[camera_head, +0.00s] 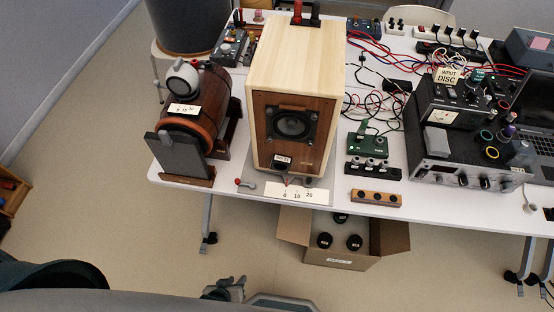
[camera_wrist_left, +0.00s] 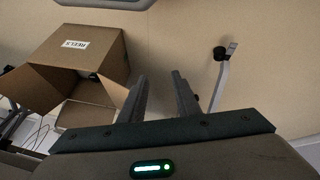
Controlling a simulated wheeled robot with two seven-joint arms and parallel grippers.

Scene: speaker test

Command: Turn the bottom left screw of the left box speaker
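A box speaker (camera_head: 318,165) with a pale wood cabinet and brown front stands on the table. Its square driver plate (camera_head: 291,123) faces me; the screws at the plate's corners are too small to make out clearly. To its left is a barrel-shaped speaker (camera_head: 215,90), not a box. My left gripper (camera_head: 230,287) is low in front of the table, well below and apart from the box speaker. In the left wrist view its two fingers (camera_wrist_left: 159,88) stand apart with nothing between them. My right gripper is not in view.
An open cardboard box (camera_head: 293,226) with dark round items sits on the floor under the table; it also shows in the left wrist view (camera_wrist_left: 75,56). A scale card (camera_head: 297,193) lies before the speaker. Amplifiers (camera_head: 455,172) and cables fill the right.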

